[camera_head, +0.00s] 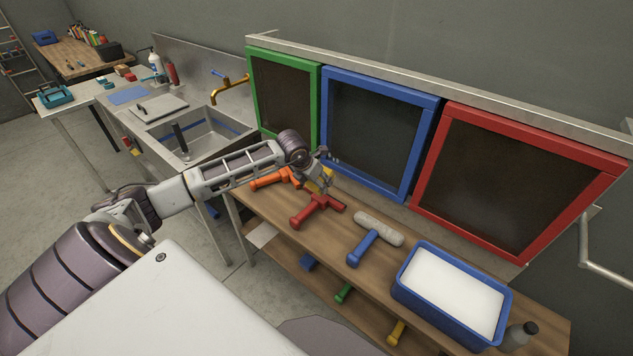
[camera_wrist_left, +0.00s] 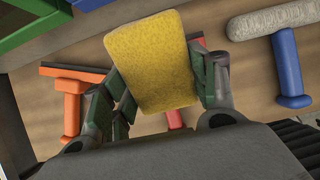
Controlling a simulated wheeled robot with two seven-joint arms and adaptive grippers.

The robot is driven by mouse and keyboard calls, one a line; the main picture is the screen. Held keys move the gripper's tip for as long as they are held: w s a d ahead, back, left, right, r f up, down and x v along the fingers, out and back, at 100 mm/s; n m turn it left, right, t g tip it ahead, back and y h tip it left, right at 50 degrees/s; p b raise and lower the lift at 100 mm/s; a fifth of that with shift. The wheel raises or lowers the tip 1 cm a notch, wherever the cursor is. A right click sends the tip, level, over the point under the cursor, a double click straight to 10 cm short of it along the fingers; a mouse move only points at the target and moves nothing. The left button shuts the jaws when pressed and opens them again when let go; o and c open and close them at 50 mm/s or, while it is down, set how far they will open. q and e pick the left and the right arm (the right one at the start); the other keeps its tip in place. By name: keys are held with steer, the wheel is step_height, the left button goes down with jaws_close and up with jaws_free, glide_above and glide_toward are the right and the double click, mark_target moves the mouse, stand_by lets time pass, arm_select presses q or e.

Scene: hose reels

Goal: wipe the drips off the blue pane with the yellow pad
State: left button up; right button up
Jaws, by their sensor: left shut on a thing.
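The blue pane (camera_head: 372,130) is a dark panel in a blue frame, standing upright between a green-framed and a red-framed pane. A few small pale marks show near its lower left, by my gripper; I cannot tell whether they are drips. My left gripper (camera_head: 322,176) is in front of the lower left of the blue frame, above the bench. It is shut on the yellow pad (camera_wrist_left: 150,58), which sits between its green-lined fingers in the left wrist view. In the head view the pad (camera_head: 328,177) is mostly hidden by the gripper. My right gripper is not in view.
Below lie an orange squeegee (camera_head: 270,179), a red squeegee (camera_head: 316,209) and a white roller with blue handle (camera_head: 371,238) on the wooden bench. A blue tray (camera_head: 432,314) with white contents stands at right. The green pane (camera_head: 313,105) and red pane (camera_head: 433,165) flank the blue one.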

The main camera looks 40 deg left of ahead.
mark_target(327, 171)
arm_select(q)
steer(key=shift+w, duration=0.15)
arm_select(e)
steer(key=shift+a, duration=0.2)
arm_select(q)
steer(key=shift+w, duration=0.35)
steer(key=shift+w+d, duration=0.15)
steer(key=shift+w, duration=1.4)
steer(key=shift+w+b, duration=0.35)
steer(key=shift+w, duration=0.35)
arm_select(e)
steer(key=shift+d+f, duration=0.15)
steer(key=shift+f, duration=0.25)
arm_select(q)
steer(key=shift+w+d, duration=0.1)
steer(key=shift+w, duration=0.15)
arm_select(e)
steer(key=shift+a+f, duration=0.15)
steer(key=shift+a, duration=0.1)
arm_select(q)
steer(key=shift+b, duration=0.35)
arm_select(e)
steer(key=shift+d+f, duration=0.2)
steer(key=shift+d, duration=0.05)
